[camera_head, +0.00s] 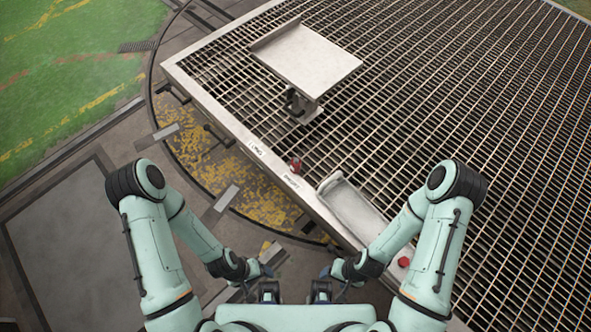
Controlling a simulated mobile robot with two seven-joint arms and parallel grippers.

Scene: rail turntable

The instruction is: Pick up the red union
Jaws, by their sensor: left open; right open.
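Two small red things lie on the grated table (430,110). One is a red and dark rounded piece (296,164) near the front rim, between the two printed labels. The other is a flatter red piece (404,262) to the right, beside my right forearm. I cannot tell from their shape which one is the union. My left gripper (264,272) is open and empty, low in front of my body, off the table edge. My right gripper (333,273) is open and empty, close to the left one. Both are well away from the rounded red piece.
A pale tray (352,208) sits at the front rim, right of the rounded red piece. A raised pale plate (306,58) stands further back with a dark fitting (298,102) below its front edge. The grating to the right is mostly clear.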

